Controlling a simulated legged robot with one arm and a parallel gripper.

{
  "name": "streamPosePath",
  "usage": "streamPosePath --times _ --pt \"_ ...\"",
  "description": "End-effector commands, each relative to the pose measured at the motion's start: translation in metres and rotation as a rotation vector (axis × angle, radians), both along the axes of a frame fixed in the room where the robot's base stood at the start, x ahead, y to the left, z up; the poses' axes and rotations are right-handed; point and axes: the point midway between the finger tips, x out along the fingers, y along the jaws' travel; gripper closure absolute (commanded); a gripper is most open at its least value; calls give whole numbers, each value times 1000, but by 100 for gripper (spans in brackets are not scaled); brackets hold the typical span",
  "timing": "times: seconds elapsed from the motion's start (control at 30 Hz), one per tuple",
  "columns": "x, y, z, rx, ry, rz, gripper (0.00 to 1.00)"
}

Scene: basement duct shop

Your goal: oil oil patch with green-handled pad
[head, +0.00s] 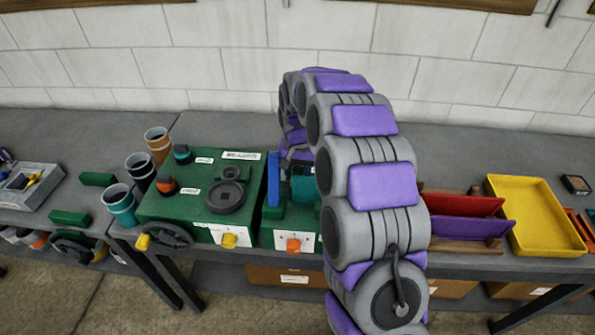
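My arm's grey and purple links rise through the middle of the head view, then bend down behind themselves over the bench. The far end of the arm, with my gripper (297,156), comes down above the green machine's right part. My own links hide most of it, so its fingers and anything held do not show clearly. I cannot make out an oil patch. No pad with a green handle can be told for sure. A green block (97,179) and another green block (70,217) lie at the left, their kind unclear.
A green machine (160,207) with knobs and handwheels stands left of centre. Three cups stand beside it: orange (158,144), black (140,172) and teal (120,205). Red (462,205) and purple (470,228) panels stand in a rack near a yellow tray (540,216). A wall closes the back.

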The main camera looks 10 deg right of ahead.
Motion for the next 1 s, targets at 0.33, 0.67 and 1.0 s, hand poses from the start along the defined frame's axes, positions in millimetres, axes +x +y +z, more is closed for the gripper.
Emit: streamPosePath --times 0.33,0.67,1.0 --pt "0 0 -5 0 0 0 77" --pt "16 -5 -4 0 1 0 77" --pt "39 -13 -3 0 1 0 77"
